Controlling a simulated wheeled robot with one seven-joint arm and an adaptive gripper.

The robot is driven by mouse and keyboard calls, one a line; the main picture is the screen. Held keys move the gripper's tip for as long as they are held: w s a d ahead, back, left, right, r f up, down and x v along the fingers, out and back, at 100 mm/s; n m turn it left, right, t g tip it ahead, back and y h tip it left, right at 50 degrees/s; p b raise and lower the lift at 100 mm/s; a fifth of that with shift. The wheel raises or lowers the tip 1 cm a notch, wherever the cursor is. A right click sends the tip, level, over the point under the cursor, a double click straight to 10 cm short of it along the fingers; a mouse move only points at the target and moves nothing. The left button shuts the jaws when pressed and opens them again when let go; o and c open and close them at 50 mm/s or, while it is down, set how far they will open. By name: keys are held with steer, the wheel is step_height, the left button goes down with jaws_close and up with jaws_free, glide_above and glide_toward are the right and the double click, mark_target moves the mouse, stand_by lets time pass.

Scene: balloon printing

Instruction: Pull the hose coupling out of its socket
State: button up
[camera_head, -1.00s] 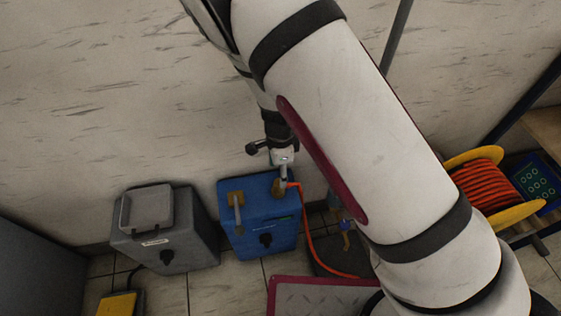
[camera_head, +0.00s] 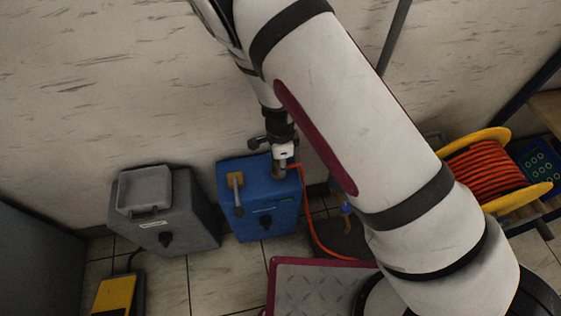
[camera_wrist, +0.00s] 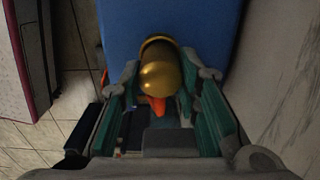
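The blue box (camera_head: 258,205) stands on the floor against the wall, and the orange hose (camera_head: 308,215) runs from its top right down to the floor. The hose coupling is brass-coloured and round in the wrist view (camera_wrist: 160,75), with a bit of orange below it. My gripper (camera_wrist: 160,72) has one teal-padded finger on each side of the coupling, apart from each other; I cannot tell whether they touch it. In the head view my gripper (camera_head: 285,168) points down at the top right of the box and hides the coupling and its socket.
A grey box (camera_head: 165,220) stands left of the blue one, with a yellow pedal (camera_head: 115,294) before it. A red-edged plate (camera_head: 320,285) lies in front. A yellow reel of orange hose (camera_head: 487,170) sits at the right. The wall is close behind.

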jaws_close()
steer(key=shift+o, duration=0.9)
jaws_free()
jaws_close()
steer(key=shift+r, duration=0.1)
steer(key=shift+r+p, duration=0.4)
steer(key=shift+p, duration=0.1)
steer(key=shift+r+p, duration=2.3)
steer(key=shift+r, duration=0.2)
